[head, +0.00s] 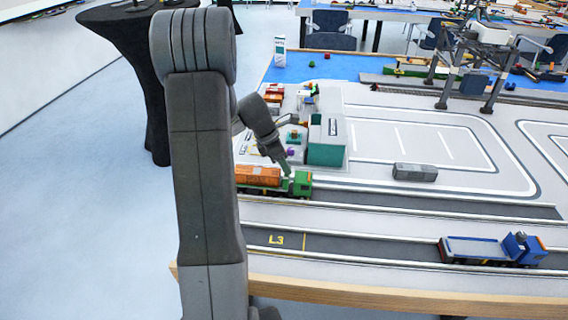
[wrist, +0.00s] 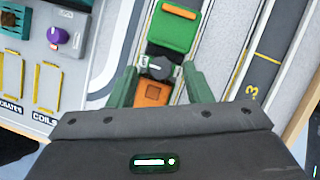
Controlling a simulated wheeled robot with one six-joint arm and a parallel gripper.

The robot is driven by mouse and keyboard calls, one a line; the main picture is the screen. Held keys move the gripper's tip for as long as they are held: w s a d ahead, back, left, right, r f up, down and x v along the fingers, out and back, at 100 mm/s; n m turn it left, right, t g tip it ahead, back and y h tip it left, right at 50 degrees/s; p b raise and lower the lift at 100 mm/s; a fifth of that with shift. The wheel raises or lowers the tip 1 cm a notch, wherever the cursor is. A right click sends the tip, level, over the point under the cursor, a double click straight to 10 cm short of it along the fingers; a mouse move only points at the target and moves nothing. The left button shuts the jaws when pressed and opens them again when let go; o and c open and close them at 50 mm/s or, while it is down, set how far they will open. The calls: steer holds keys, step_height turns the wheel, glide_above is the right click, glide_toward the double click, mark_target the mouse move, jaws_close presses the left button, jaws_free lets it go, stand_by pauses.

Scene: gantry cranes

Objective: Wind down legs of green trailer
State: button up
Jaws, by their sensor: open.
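My gripper (wrist: 161,80) is open, with one green finger on each side of the knob and load. I cannot tell whether the fingers touch anything. My gripper (head: 287,166) shows small above the truck in the head view. The trailer's legs are hidden.
A teal-and-grey building (head: 327,142) stands behind the truck. A panel with a purple knob (wrist: 58,36) is at left in the wrist view. A blue truck (head: 520,248) stands on the nearer lane at right. A grey container (head: 415,172) lies on the open yard.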

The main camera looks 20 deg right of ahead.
steer(key=shift+d+f, duration=0.2)
steer(key=shift+f, duration=0.2)
steer(key=shift+c, duration=0.3)
jaws_close()
